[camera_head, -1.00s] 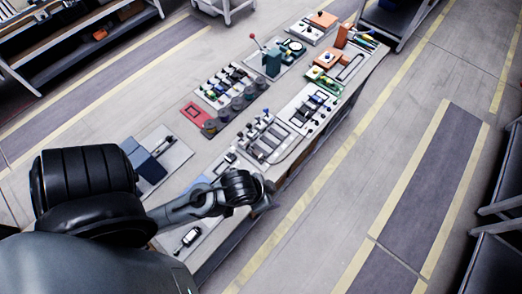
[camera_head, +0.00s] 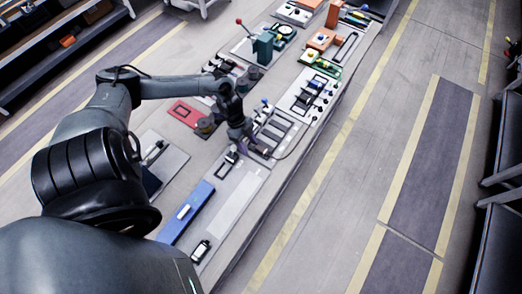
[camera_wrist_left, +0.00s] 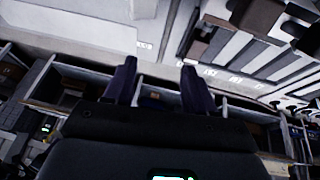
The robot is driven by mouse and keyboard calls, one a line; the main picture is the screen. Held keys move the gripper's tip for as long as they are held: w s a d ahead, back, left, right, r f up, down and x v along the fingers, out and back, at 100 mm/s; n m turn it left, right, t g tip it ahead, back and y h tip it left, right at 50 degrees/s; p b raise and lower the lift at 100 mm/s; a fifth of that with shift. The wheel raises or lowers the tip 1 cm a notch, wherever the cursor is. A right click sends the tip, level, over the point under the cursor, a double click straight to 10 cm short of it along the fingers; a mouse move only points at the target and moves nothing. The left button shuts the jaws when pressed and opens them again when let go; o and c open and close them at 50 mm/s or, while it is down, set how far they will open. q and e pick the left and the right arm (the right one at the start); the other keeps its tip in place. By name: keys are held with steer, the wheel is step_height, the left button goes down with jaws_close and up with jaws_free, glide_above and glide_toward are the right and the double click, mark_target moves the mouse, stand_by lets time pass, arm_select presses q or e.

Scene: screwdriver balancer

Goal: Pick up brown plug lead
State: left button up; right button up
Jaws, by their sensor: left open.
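My left gripper (camera_head: 264,150) hangs over the near edge of the long bench, beside the grey slotted tray (camera_head: 279,130). In the left wrist view its two dark fingers (camera_wrist_left: 160,85) stand apart with nothing between them. A thin dark cable (camera_head: 301,146) curves along the bench edge from near the gripper to the board with black plugs (camera_head: 314,92). I cannot make out which lead is the brown one; colours are too small to tell. The slotted tray also shows in the left wrist view (camera_wrist_left: 229,46), beyond the fingers. My right gripper is not in view.
A blue tray (camera_head: 187,213) and a small black-and-white device (camera_head: 201,250) lie at the bench's near end. A red frame (camera_head: 187,113) and a green press (camera_head: 263,47) stand farther off. Open floor lies right of the bench.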

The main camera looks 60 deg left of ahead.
mark_target(261, 149)
arm_select(q)
steer(key=shift+t+y, duration=0.4)
steer(key=shift+t, duration=0.1)
steer(key=w, duration=0.1)
steer(key=w+a+f+b, duration=0.1)
steer(key=w, duration=0.1)
steer(key=w+a, duration=0.1)
steer(key=shift+w+a+f, duration=0.15)
steer(key=shift+w+f, duration=0.05)
steer(key=shift+w, duration=0.15)
steer(key=shift+s+x, duration=0.15)
steer(key=shift+x, duration=1.5)
steer(key=shift+s+x, duration=0.1)
steer(key=shift+x, duration=1.5)
jaws_close()
